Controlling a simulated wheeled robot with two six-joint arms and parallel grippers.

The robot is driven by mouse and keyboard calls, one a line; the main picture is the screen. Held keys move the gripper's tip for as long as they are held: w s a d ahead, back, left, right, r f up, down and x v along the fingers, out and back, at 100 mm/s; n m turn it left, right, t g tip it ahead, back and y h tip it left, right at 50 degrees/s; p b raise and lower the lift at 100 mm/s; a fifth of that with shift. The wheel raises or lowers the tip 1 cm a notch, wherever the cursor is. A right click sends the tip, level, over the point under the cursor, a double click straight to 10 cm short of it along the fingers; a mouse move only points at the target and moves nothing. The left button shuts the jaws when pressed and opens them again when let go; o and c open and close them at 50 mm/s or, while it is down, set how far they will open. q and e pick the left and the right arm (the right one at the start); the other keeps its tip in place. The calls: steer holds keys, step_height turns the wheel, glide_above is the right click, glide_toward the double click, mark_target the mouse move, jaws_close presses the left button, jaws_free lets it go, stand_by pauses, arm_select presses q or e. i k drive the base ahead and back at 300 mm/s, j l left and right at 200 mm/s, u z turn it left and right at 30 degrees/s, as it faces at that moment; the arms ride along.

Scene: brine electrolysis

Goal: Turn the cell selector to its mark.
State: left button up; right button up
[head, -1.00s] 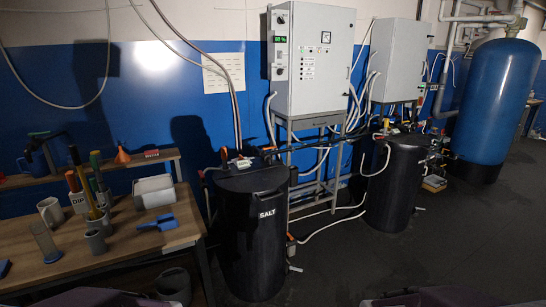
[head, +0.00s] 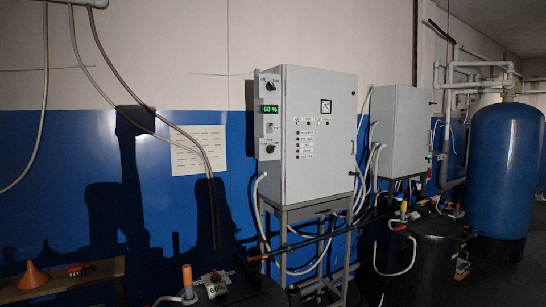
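The grey control cabinet (head: 322,165) stands on a metal frame against the wall. Its narrow left side carries an upper dark knob (head: 269,84), a green display (head: 270,110) reading 60 %, and a lower dark knob (head: 267,150). Each knob has small lettering and marks too small to read, so I cannot tell which one is the cell selector or where its pointer stands. Neither of my grippers is in view.
A black tank (head: 250,292) stands low in front of the cabinet, with a small tag (head: 216,290) reading 60% on its lid. A shelf (head: 75,285) with an orange funnel (head: 32,276) is at lower left. A second cabinet (head: 400,130) and blue tank (head: 505,170) stand right.

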mark_target(271, 149)
steer(key=i+l+u, duration=0.15)
steer(key=l, duration=0.2)
steer(key=i+l+u, duration=0.1)
steer(key=l, duration=0.25)
steer(key=i+l+u, duration=0.15)
steer(key=i+l, duration=0.15)
steer(key=i+l+u, duration=0.15)
steer(key=l, duration=0.3)
steer(key=i+l+u, duration=0.1)
steer(key=l, duration=0.3)
steer(key=i+l+u, duration=0.15)
steer(key=l, duration=0.25)
steer(key=l+u, duration=0.15)
steer(key=l, duration=0.3)
